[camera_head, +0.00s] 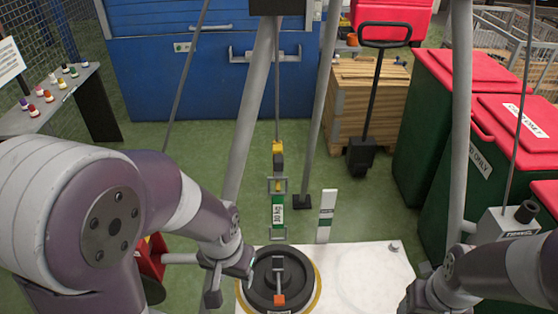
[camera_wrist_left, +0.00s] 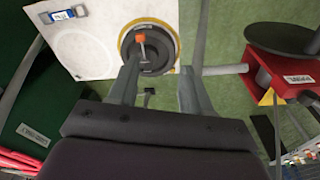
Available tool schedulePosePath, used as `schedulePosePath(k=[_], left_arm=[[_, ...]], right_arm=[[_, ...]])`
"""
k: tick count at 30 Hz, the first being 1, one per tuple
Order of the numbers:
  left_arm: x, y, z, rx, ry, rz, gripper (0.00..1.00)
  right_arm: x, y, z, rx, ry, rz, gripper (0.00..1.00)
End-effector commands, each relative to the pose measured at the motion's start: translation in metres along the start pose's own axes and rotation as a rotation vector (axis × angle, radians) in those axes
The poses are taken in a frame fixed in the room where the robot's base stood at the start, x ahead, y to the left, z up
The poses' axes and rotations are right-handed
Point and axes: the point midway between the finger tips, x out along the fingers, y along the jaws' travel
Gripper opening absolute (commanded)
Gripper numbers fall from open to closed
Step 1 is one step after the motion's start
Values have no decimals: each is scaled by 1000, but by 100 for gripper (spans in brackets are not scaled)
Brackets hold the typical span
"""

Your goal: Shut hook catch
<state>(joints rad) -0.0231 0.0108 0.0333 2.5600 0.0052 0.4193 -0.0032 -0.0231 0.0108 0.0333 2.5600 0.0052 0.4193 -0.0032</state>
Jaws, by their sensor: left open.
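A hanging hook assembly (camera_head: 278,165) with yellow parts and a grey frame hangs on a cable, above a green and white "10 kg" label (camera_head: 277,212). Below it, a round black weight (camera_head: 262,292) with a grey bar and an orange tip (camera_head: 279,299) sits on a white board. The weight also shows in the left wrist view (camera_wrist_left: 166,45). I cannot tell which part is the hook catch. My left gripper (camera_head: 231,285) is open and empty beside the weight's left edge; its fingers show in the left wrist view (camera_wrist_left: 158,80). My right gripper (camera_head: 412,298) is partly cut off at the bottom right.
The white board (camera_head: 370,275) is clear right of the weight. Grey tripod legs (camera_head: 250,110) stand around the hanging assembly. A red box (camera_wrist_left: 280,72) is near my left arm. Green bins (camera_head: 425,125) with red lids stand right; a blue cabinet (camera_head: 150,75) is behind.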

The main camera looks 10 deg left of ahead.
Motion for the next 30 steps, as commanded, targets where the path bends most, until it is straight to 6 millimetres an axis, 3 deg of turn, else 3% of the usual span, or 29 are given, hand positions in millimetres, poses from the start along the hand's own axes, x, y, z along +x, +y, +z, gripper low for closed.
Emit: schedulePosePath(k=[2,6,8,12,15,18,21,25,30], left_arm=[[0,0,0,0,0,0,46],[-20,3,-2,14,-1,2,0],[-44,8,-8,33,3,4,0],[-132,28,-72,98,90,6,0],[-192,44,-119,85,137,0,0],[-246,56,-157,29,173,-10,0],[-286,62,-183,-61,197,-24,0],[-308,57,-197,-220,199,-51,0],[-307,54,-189,-299,167,-64,0]], right_arm=[[0,0,0,0,0,0,63],[-20,0,-2,0,0,0,63],[-44,0,-5,0,0,0,63],[-113,0,-14,0,1,0,63],[-149,0,-18,0,1,0,63],[-174,0,-21,0,1,0,63],[-185,0,-22,0,0,0,63],[-177,0,-21,0,-1,0,63],[-177,0,-21,0,-1,0,63]])
